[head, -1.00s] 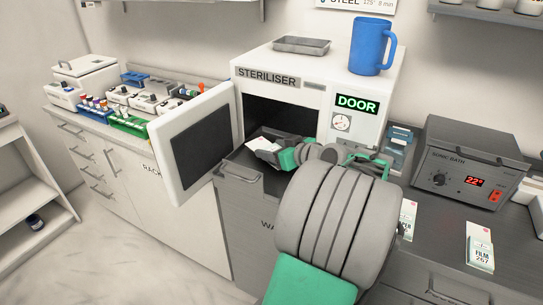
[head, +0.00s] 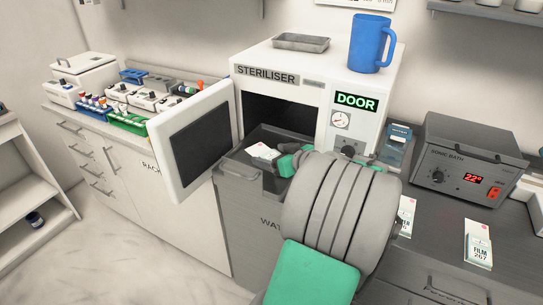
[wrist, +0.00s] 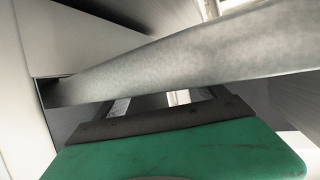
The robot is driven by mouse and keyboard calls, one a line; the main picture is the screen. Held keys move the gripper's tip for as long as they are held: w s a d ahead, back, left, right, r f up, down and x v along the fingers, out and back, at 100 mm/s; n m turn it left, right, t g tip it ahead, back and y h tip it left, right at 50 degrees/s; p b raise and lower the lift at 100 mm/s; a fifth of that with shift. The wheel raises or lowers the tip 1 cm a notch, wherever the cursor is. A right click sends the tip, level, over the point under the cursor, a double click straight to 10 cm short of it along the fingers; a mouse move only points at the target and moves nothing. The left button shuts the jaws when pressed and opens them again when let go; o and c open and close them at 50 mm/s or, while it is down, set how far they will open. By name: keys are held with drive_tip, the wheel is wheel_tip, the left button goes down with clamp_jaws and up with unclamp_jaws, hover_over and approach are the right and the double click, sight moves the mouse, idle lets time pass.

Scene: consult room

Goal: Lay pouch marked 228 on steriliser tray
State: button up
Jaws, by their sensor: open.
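A small white pouch with a reddish mark (head: 263,151) lies on the dark steriliser tray (head: 240,166), which sticks out below the open chamber of the steriliser (head: 282,88). Its number is too small to read. My gripper (head: 283,162) is just right of the pouch and appears apart from it. Its fingers are largely hidden behind my own arm. In the wrist view my open gripper (wrist: 165,98) shows a gap between its fingers, with no pouch visible there. A grey bar crosses that view.
The steriliser door (head: 190,142) stands open at left. A blue mug (head: 370,45) and a metal tray (head: 300,43) are on top of the steriliser. A pouch marked FILM 267 (head: 478,245) and another pouch (head: 406,212) lie on the right counter, near the sonic bath (head: 465,150).

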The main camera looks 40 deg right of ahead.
drive_tip(key=shift+r, duration=0.15)
drive_tip(key=b+v, duration=0.1)
drive_tip(key=v, duration=1.1)
drive_tip(key=shift+b, duration=0.3)
drive_tip(key=shift+c, duration=0.5)
